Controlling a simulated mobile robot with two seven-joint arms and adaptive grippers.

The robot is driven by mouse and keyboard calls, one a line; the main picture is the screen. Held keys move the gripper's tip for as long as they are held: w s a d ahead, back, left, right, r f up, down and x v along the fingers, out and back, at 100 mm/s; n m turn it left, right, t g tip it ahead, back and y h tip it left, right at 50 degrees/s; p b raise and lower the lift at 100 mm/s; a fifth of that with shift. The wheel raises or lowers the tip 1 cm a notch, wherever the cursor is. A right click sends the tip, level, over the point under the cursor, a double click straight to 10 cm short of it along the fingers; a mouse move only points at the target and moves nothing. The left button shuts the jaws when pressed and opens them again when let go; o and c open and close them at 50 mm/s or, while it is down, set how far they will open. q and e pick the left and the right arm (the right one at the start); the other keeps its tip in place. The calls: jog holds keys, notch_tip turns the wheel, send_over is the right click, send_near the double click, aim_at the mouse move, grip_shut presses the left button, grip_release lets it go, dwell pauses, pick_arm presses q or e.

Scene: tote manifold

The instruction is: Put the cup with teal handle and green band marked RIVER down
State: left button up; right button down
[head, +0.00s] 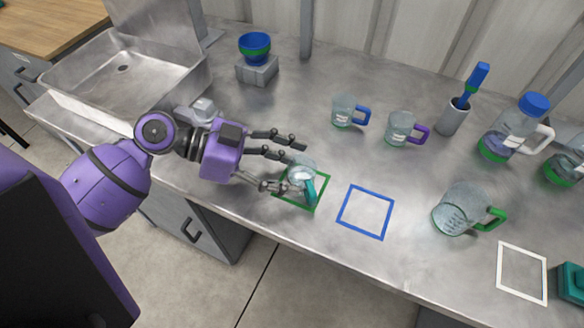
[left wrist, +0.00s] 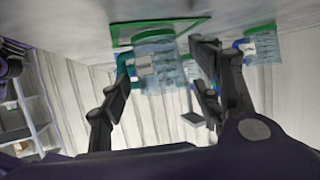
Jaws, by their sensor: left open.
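The clear cup with the teal handle (head: 301,171) stands upright at the green square outline (head: 322,193) near the counter's front edge. Its teal handle points toward the front. In the left wrist view the picture is upside down, and the cup (left wrist: 156,68) shows with a pale label, its base by the green outline (left wrist: 190,24). The label's writing is too small to read. My left gripper (head: 287,165) is open, its fingers on both sides of the cup. In the wrist view the fingers (left wrist: 166,66) also stand apart around it. My right gripper is not in view.
A blue square outline (head: 369,189) lies empty to the right, and a white one (head: 522,250) farther right. Cups with a blue handle (head: 343,113) and purple handle (head: 400,129) stand behind. A green-handled jug (head: 458,211) stands right. A sink (head: 125,85) is at left.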

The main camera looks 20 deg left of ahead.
pick_arm(q)
jog(key=v, duration=1)
jog(key=shift+f+b, duration=0.1)
jog(key=shift+b, duration=0.25)
jog(key=shift+s+a+r, duration=0.15)
jog(key=shift+a+r, duration=0.15)
jog(key=shift+a, duration=0.15)
